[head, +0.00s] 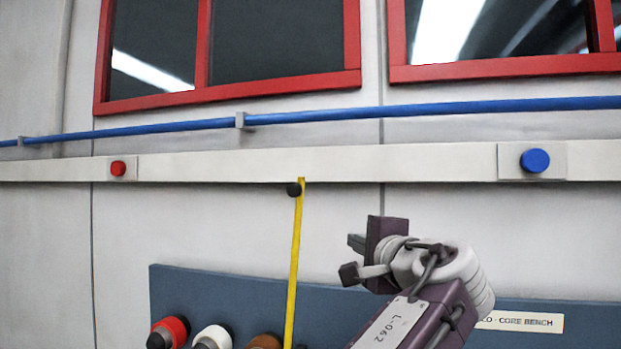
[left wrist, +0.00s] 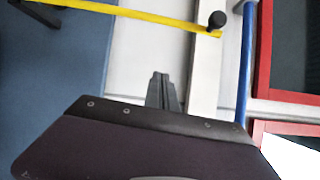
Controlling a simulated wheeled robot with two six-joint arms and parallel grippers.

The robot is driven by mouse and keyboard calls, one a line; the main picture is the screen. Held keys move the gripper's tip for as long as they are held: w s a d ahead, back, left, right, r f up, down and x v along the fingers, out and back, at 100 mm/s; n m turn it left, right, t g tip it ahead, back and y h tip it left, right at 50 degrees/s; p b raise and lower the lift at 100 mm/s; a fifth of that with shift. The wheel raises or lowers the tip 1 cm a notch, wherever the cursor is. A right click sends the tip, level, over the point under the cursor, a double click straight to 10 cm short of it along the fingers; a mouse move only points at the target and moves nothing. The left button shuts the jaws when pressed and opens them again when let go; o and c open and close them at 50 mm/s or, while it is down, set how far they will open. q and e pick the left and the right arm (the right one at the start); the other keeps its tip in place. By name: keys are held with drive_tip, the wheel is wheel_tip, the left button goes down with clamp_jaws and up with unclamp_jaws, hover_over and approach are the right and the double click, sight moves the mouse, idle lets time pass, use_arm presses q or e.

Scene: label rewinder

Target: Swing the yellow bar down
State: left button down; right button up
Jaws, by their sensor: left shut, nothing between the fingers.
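The yellow bar (head: 295,260) hangs almost upright against the wall in the head view, leaning slightly, with its lower end out of the frame. A black knob (head: 294,189) sits at its top, by the white rail. In the left wrist view the yellow bar (left wrist: 150,17) crosses the top, with the black knob (left wrist: 217,20) at its right end. My left gripper (head: 353,258) is to the right of the bar and apart from it. Its fingers (left wrist: 161,92) are together and empty in the left wrist view. My right gripper is not in view.
A white rail (head: 420,163) carries a red button (head: 118,169) and a blue button (head: 535,160). A blue pipe (head: 340,115) runs above it, below red-framed windows. A blue panel (head: 230,290) below has red, white and brown round ends in front of it.

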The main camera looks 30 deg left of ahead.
use_arm(q)
drive_tip(key=shift+n+y, duration=0.6)
drive_tip(key=shift+y, duration=0.2)
drive_tip(key=s+r, duration=0.2)
drive_tip(key=r, duration=0.1)
drive_tip(key=a+r, duration=0.1)
drive_tip(key=r, duration=0.1)
drive_tip(key=shift+s, duration=0.4)
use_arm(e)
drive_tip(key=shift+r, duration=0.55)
use_arm(q)
drive_tip(key=shift+w+a, duration=0.15)
drive_tip(key=w+a+p, duration=0.5)
drive_tip(key=w+a, duration=0.1)
drive_tip(key=a, duration=0.5)
drive_tip(key=shift+w+r, duration=0.15)
drive_tip(key=shift+r, duration=0.3)
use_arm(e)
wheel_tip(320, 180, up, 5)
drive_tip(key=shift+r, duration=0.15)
use_arm(q)
drive_tip(key=shift+w, duration=0.15)
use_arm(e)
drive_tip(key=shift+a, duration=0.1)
